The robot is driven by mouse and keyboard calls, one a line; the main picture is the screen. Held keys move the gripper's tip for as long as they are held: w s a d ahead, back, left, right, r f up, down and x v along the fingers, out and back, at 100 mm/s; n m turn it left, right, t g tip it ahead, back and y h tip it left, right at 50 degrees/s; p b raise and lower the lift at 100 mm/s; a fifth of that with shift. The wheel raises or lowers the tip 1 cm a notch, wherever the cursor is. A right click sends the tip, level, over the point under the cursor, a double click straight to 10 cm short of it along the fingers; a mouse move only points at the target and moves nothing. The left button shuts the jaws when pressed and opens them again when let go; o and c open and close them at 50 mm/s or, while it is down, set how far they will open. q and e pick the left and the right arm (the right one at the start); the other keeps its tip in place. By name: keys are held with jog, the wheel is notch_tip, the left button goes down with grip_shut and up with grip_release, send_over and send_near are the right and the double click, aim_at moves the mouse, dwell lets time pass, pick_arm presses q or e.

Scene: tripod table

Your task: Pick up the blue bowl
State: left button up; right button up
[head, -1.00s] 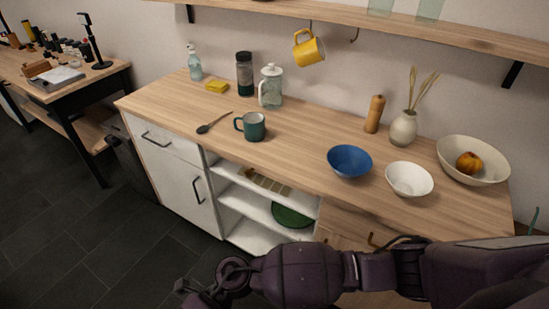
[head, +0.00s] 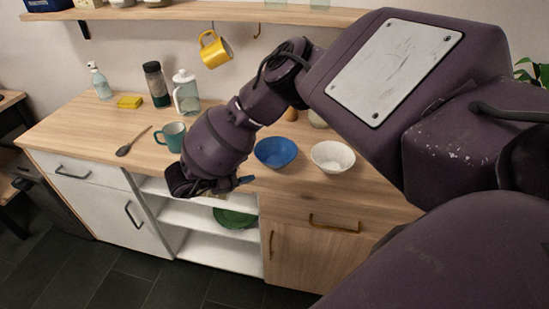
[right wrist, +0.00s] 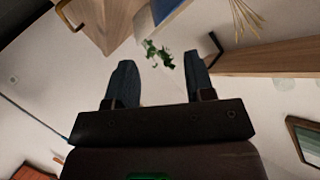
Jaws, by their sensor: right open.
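The blue bowl (head: 276,152) stands upright on the wooden counter (head: 90,128), just left of a white bowl, and looks empty. My right gripper (head: 243,181) is in front of the counter's front edge, to the left of and lower in the picture than the blue bowl, apart from it. In the right wrist view its two fingers (right wrist: 160,78) stand wide apart with nothing between them. I cannot surely make out the bowl in that view. My left gripper is not in view.
A white bowl (head: 333,156) stands right of the blue one. A teal mug (head: 171,136) is close left of my right forearm. My arm hides the counter's back right.

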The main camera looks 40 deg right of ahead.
send_near(290, 160)
jog(key=x, duration=0.5)
jog(key=shift+w+f, duration=0.3)
jog(key=shift+a, duration=0.1)
grip_shut()
